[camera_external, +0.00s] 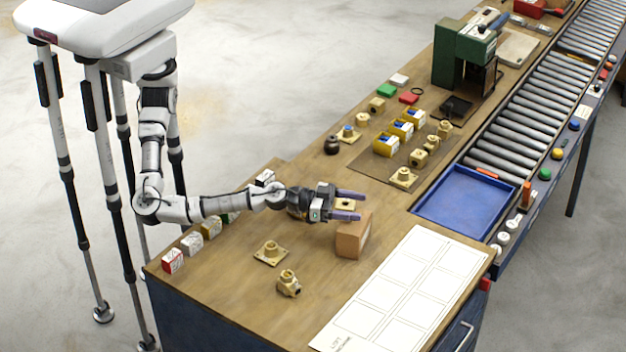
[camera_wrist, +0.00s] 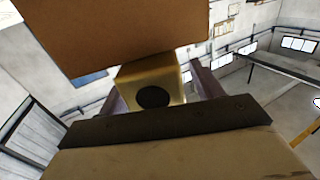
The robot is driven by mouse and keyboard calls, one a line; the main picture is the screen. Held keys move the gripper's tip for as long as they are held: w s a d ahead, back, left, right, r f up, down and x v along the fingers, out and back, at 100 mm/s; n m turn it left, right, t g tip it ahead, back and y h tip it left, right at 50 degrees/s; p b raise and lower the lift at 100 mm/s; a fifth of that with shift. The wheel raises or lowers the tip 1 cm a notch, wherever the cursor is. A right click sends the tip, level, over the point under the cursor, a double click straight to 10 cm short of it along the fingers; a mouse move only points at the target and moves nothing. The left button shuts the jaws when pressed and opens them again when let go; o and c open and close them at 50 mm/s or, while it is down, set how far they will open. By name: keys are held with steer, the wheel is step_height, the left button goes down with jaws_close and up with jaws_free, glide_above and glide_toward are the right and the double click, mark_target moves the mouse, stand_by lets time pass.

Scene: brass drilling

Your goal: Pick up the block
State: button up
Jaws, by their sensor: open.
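A small brass block (camera_external: 345,204) sits at the top of a brown box (camera_external: 353,240) on the wooden bench. My gripper (camera_external: 360,205) is level with it, its two purple fingers open on either side of the block. In the wrist view the brass block (camera_wrist: 152,82) shows a dark round hole in its near face and lies between the fingers, against the large brown box (camera_wrist: 130,30). The fingertips are partly hidden there, and I cannot tell whether either finger touches the block.
Brass fittings (camera_external: 271,253) stand on the bench in front of my arm, and small labelled boxes (camera_external: 192,243) line its left edge. A white printed sheet (camera_external: 405,290) lies at right. A blue tray (camera_external: 465,196), roller conveyor (camera_external: 540,100) and green press (camera_external: 465,55) are farther back.

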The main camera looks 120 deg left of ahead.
steer(key=shift+c, duration=0.3)
jaws_close()
steer(key=shift+r, duration=0.1)
steer(key=shift+r, duration=0.1)
